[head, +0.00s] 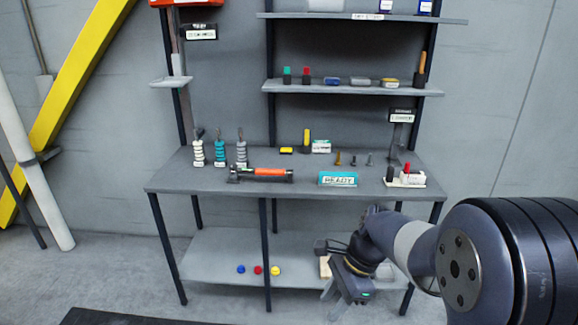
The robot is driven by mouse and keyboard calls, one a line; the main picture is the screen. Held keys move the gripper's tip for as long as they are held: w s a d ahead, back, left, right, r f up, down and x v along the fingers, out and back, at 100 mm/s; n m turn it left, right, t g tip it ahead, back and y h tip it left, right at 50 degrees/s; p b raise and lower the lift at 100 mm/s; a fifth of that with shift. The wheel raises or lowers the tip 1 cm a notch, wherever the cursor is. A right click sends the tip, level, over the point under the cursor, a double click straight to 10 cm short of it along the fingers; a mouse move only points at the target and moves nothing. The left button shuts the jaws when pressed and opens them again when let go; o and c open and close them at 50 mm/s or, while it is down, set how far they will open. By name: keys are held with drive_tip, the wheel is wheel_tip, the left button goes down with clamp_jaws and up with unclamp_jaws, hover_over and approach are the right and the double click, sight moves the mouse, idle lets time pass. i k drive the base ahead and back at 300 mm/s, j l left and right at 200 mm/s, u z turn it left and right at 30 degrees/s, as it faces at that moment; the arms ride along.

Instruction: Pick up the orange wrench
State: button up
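A tool with a dark, hammer-like head and an orange section on its handle (270,172) lies on the workbench top (205,181), left of centre near the front edge. It is the only long orange tool I can see on the top; its shape looks more like a hammer than a wrench. My gripper (344,297) is low at the right, in front of the bench and below the level of its top. It is well apart from the orange tool. Its fingers are small and partly hidden, so I cannot tell whether they are open.
A teal READY sign (338,179) stands right of the tool. Several ribbed screwdriver-like items (220,152) stand behind it at the left. A white holder (408,181) sits at the right end. Shelves (350,88) hang above. Coloured knobs (258,270) lie on the lower shelf.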

sight(234, 175)
drive_tip(key=i+j+z, duration=0.25)
drive_tip(key=i+j, duration=0.4)
drive_tip(key=i+j+z, duration=0.3)
drive_tip(key=i+j, duration=0.4)
drive_tip(key=j, duration=0.15)
drive_tip(key=i+j, duration=0.7)
drive_tip(key=j, duration=0.25)
